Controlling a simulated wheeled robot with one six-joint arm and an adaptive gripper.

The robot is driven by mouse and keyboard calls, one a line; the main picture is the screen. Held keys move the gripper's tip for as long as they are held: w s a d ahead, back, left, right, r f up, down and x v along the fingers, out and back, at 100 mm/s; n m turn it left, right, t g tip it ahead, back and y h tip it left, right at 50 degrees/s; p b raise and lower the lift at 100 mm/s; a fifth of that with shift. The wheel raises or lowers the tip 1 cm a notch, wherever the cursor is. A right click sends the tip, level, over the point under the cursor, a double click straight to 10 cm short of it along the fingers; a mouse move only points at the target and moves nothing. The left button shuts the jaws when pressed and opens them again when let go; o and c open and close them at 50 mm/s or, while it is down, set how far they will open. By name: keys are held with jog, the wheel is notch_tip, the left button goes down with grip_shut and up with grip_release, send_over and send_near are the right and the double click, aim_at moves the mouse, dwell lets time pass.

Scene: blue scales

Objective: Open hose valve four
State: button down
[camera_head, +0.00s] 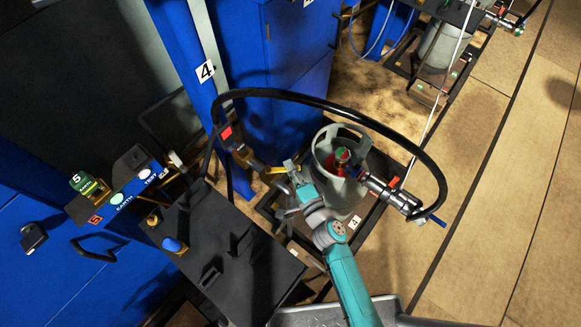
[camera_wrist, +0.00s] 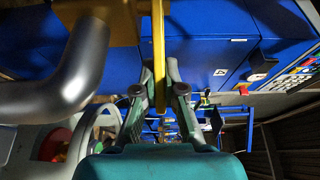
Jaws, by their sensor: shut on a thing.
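The hose valve (camera_head: 247,158) is a brass-coloured body below the white "4" label (camera_head: 206,71) on the blue post, at the left end of a thick black hose (camera_head: 335,107). Its yellow lever handle (camera_head: 274,170) points right, toward my gripper (camera_head: 291,170). In the wrist view, the yellow handle (camera_wrist: 158,45) runs down between the two fingers of my gripper (camera_wrist: 160,82), which is shut on it. The brass valve body (camera_wrist: 115,22) and a grey metal elbow (camera_wrist: 75,75) fill the upper left there.
A grey gas cylinder (camera_head: 343,198) stands on a dark platform just right of my gripper. The hose arcs over it to a metal coupling (camera_head: 395,195). A black bench (camera_head: 225,250) lies at lower left. Open floor (camera_head: 480,230) is at the right.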

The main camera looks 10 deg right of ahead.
jog(key=shift+f, duration=0.1)
jog(key=c, duration=1.2)
grip_release()
jog(key=shift+c, duration=0.2)
jog(key=shift+s, duration=0.1)
jog(key=v, duration=0.7)
jog(key=shift+s, duration=0.15)
jog(key=shift+d, duration=0.1)
